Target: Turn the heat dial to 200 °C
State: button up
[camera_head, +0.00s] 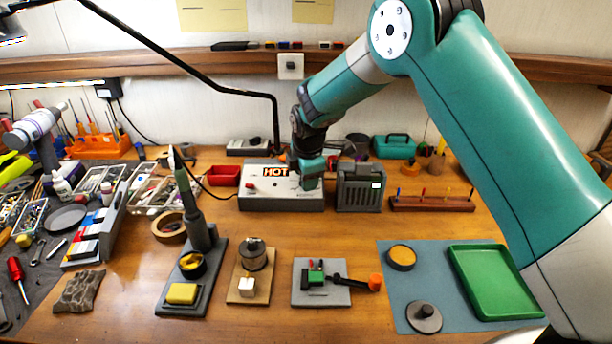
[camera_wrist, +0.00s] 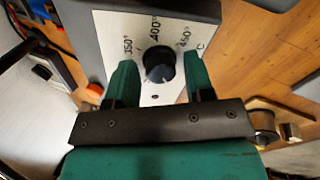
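The heat dial (camera_wrist: 160,65) is a black round knob on the pale face of the station, in the wrist view. Printed marks 350°, 400° and 450° surround its upper side. Its pointer is too dark and small to read. My gripper (camera_wrist: 160,78) has its two green fingers spread, one on each side of the dial, with gaps visible between fingers and knob. In the head view my gripper (camera_head: 309,175) is at the right part of the grey station (camera_head: 262,201), by its lit HOT sign (camera_head: 274,172). The gripper hides the dial there.
A dark grey box (camera_head: 360,190) stands close to the station's right side. A red tray (camera_head: 224,176) lies to its left. The soldering iron on its stand (camera_head: 195,215) is in front left.

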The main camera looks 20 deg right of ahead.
jog(key=shift+o, duration=0.5)
jog(key=shift+r, duration=0.1)
jog(key=shift+r, duration=0.25)
jog(key=b+v, duration=0.2)
jog(key=v, duration=1.4)
jog(key=shift+s+r, duration=0.2)
jog(key=shift+r, duration=0.1)
jog(key=s+a+f+m+g+y, duration=0.1)
jog(key=s+m, duration=0.4)
jog(key=s, duration=1.2)
jog(key=s+a+f+m+g+y, duration=0.1)
jog(key=s+m, duration=0.5)
jog(key=s, duration=1.1)
jog(key=a+g+y, duration=0.1)
jog(key=a+y, duration=0.1)
jog(key=shift+s+f+m+y, duration=0.2)
jog(key=shift+s+m+y, duration=0.1)
